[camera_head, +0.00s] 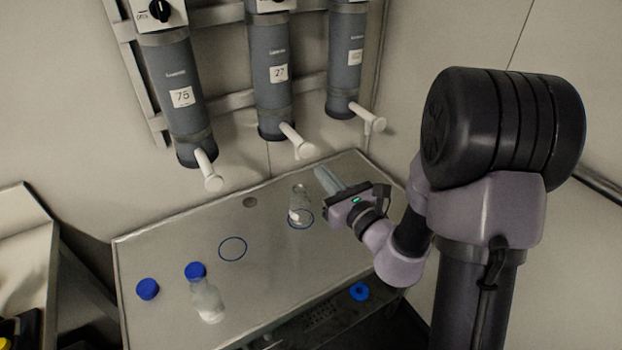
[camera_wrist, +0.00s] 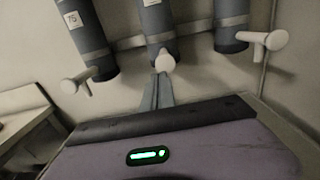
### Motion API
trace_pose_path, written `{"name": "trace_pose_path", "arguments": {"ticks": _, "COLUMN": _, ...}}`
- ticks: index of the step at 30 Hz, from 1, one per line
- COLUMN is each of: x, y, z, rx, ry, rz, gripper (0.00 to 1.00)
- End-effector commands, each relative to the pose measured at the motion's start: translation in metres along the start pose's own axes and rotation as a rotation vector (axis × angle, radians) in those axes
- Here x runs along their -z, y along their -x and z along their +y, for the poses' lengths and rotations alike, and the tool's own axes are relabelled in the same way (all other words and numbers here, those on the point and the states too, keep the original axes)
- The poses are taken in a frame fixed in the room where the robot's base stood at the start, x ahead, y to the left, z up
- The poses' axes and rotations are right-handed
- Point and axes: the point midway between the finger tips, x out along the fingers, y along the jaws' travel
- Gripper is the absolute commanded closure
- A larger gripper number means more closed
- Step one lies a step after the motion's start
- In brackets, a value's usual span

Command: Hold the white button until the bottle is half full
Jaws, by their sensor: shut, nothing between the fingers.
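A clear bottle (camera_head: 300,203) stands upright and uncapped on a blue ring (camera_head: 311,221) on the metal table. Something pale shows in its lower part, but its fill level is too small to tell. White round-ended buttons stick out from the grey cylinders. The middle button (camera_head: 304,150) is above the bottle; it also shows in the wrist view (camera_wrist: 165,62). My gripper (camera_head: 320,170) is shut and empty, right of the bottle. In the wrist view its fingertips (camera_wrist: 162,76) point up just below the middle button. Whether they touch it I cannot tell.
Left (camera_head: 213,183) and right (camera_head: 374,124) buttons flank the middle one. A second bottle (camera_head: 207,302), a blue cap (camera_head: 148,289) and an empty blue ring (camera_head: 233,249) are on the table's left half. The table's middle is clear.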

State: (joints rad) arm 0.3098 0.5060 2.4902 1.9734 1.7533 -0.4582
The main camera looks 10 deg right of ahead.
Motion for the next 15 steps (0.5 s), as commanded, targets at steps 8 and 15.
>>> {"name": "trace_pose_path", "arguments": {"ticks": 8, "x": 0.0, "y": -0.048, "z": 0.001, "rx": -0.003, "ry": -0.001, "rz": 0.003, "gripper": 1.0}}
{"name": "trace_pose_path", "arguments": {"ticks": 15, "x": -0.001, "y": -0.059, "z": 0.001, "rx": -0.002, "ry": -0.002, "rz": 0.004, "gripper": 1.0}}
